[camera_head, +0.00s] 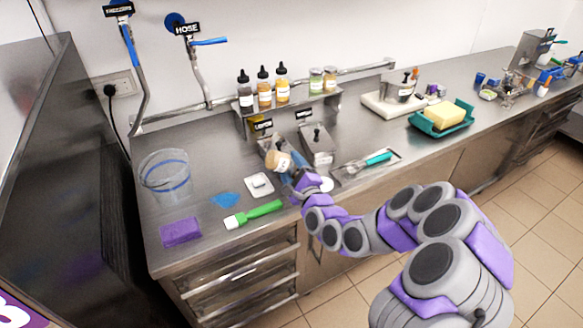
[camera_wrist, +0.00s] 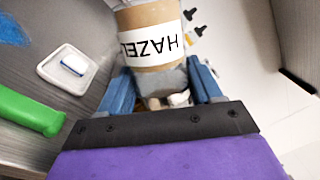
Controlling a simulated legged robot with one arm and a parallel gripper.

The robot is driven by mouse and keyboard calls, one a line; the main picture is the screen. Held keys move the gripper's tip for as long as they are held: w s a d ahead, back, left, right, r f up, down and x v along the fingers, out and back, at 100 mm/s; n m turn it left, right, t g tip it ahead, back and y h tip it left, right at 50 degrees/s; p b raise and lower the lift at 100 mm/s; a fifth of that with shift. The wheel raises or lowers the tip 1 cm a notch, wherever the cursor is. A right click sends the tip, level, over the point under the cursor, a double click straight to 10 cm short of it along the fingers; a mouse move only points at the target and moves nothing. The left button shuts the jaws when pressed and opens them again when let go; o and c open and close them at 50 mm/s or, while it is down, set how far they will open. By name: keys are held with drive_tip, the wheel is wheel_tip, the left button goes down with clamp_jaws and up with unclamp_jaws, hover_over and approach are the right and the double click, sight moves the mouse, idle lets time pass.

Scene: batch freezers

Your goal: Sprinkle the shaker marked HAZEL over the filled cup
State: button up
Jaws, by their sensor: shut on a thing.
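My gripper (camera_head: 296,178) is shut on the HAZEL shaker (camera_head: 278,161) and holds it above the counter, in front of two metal bins. The shaker has a tan body and a white label, and looks tilted. In the wrist view the shaker (camera_wrist: 155,40) sits between my blue fingers (camera_wrist: 160,88), its label reading upside down and its grey end towards me. A small round white thing (camera_head: 327,185) shows just right of my gripper; I cannot tell if it is the filled cup. No other likely cup is clear near the shaker.
A white dish (camera_head: 250,190), blue scraper (camera_head: 225,199), green-handled brush (camera_head: 262,210) and purple sponge (camera_head: 181,232) lie at left. A clear bucket (camera_head: 165,178) stands behind them. A bottle rack (camera_head: 290,112) is at the back; a tray with a scoop (camera_head: 366,164) lies right.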

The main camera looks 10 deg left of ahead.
drive_tip(key=shift+r, duration=0.1)
drive_tip(key=shift+n, duration=0.8)
drive_tip(key=shift+n+g+p, duration=0.3)
drive_tip(key=shift+n+p, duration=0.1)
drive_tip(key=shift+n, duration=0.9)
drive_tip(key=shift+r+n+g+p, duration=0.15)
drive_tip(key=shift+r+n+p, duration=0.2)
drive_tip(key=shift+r+n, duration=0.55)
drive_tip(key=shift+r+n+g+p, duration=0.15)
drive_tip(key=shift+r+n+p, duration=0.2)
drive_tip(key=shift+n, duration=1.05)
